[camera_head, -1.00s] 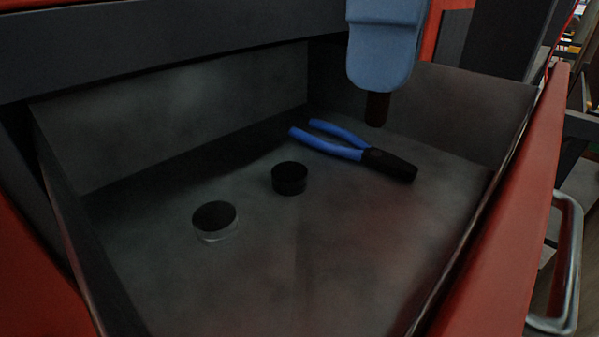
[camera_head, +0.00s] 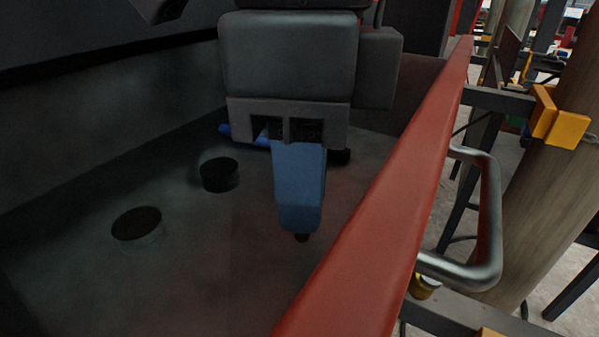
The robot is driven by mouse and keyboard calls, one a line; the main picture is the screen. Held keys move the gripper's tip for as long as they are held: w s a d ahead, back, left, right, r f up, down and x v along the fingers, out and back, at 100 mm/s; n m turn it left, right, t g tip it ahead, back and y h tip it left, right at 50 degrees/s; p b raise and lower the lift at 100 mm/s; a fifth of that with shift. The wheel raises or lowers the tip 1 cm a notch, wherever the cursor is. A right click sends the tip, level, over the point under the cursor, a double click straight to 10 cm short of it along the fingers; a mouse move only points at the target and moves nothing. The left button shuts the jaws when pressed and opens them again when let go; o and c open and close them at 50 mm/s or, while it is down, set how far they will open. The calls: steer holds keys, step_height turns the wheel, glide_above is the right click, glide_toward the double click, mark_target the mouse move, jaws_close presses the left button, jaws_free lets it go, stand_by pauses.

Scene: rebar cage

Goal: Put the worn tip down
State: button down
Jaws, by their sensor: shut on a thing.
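My gripper (camera_head: 301,222) hangs inside an open red drawer (camera_head: 385,210), close to the drawer's red front wall. Its blue fingers point down and are shut on the worn tip (camera_head: 301,238). Only a short dark brown end of the tip shows below the fingers; the rest is hidden. I cannot tell whether the tip touches the drawer floor (camera_head: 190,270).
Two dark round pieces (camera_head: 137,223) (camera_head: 219,174) sit on the floor left of my gripper. Blue-handled pliers (camera_head: 233,133) lie behind it, mostly hidden. The near floor is clear. A metal handle (camera_head: 488,215) is outside the front wall.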

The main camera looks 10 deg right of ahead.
steer(key=shift+f, duration=0.15)
steer(key=c, duration=1.1)
jaws_free()
step_height(320, 180, up, 12)
steer(key=shift+r+p, duration=0.2)
steer(key=shift+p, duration=0.35)
